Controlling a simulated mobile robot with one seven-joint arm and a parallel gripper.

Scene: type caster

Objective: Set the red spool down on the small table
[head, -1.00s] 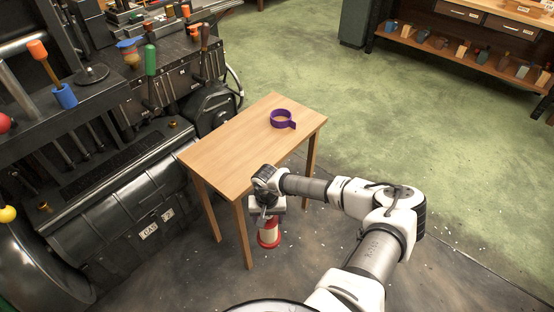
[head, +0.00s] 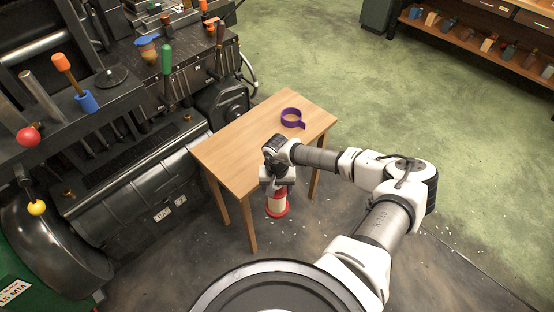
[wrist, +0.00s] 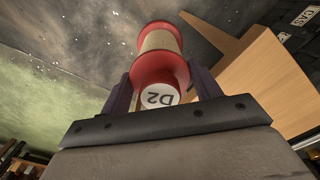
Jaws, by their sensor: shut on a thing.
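The red spool (head: 277,202) has red flanges and a pale wound middle. It hangs below my gripper (head: 277,184), beside the front edge of the small table. In the wrist view the spool (wrist: 160,60) sits between the two fingers of my gripper (wrist: 160,92), and its near end carries a "D2" label. My gripper is shut on it. The small wooden table (head: 240,150) has a bare front half; its top also shows at the right of the wrist view (wrist: 262,85).
A dark machine with levers (head: 130,180) stands close along the table's left side. Open green floor (head: 400,120) lies behind and to the right.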

